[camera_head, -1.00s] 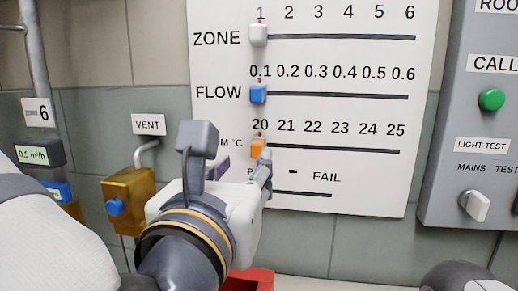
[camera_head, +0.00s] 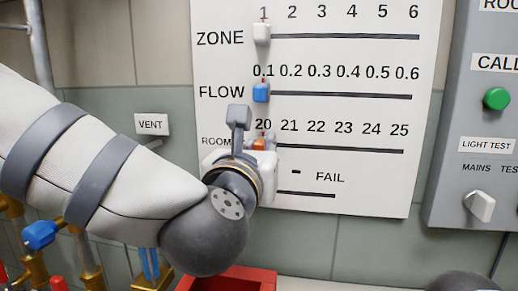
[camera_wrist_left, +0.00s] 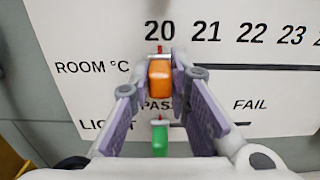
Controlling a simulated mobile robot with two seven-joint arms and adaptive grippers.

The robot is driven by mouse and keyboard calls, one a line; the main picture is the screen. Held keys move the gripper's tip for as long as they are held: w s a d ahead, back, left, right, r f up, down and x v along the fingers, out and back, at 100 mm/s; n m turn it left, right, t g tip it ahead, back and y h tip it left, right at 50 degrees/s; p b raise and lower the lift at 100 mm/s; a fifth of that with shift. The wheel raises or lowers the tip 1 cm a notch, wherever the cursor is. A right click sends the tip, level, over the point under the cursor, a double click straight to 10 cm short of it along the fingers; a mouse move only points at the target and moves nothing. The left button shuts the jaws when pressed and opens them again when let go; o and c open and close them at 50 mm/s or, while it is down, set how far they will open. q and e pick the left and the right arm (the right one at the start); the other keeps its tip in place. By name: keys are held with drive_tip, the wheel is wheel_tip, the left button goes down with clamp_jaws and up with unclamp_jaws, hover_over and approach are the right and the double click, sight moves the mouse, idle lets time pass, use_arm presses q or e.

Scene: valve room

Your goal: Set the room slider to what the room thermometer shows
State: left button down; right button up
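The orange room slider knob (camera_head: 259,144) sits at 20, the left end of the ROOM °C scale on the white panel (camera_head: 350,200). In the left wrist view the knob (camera_wrist_left: 160,80) lies between the fingertips of my left gripper (camera_wrist_left: 161,72). The fingers stand on either side of it with what look like narrow gaps; contact is not clear. In the head view my left wrist and hand (camera_head: 240,165) partly cover the knob and the row label. No room thermometer is in view. My right gripper is not in view.
Above are the white ZONE knob (camera_head: 262,33) and blue FLOW knob (camera_head: 261,92). A green knob (camera_wrist_left: 160,138) is just below the room row. A grey box (camera_head: 470,120) with a green button stands right. A red container (camera_head: 228,279) is below.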

sight(288, 144)
use_arm(q)
drive_tip(key=shift+s+d+r, duration=0.1)
drive_tip(key=shift+s+d, duration=0.1)
drive_tip(key=shift+d, duration=0.9)
drive_tip(key=shift+s+d, duration=0.2)
drive_tip(key=shift+d, duration=0.9)
drive_tip(key=shift+a, duration=0.1)
drive_tip(key=c, duration=1.5)
unclamp_jaws()
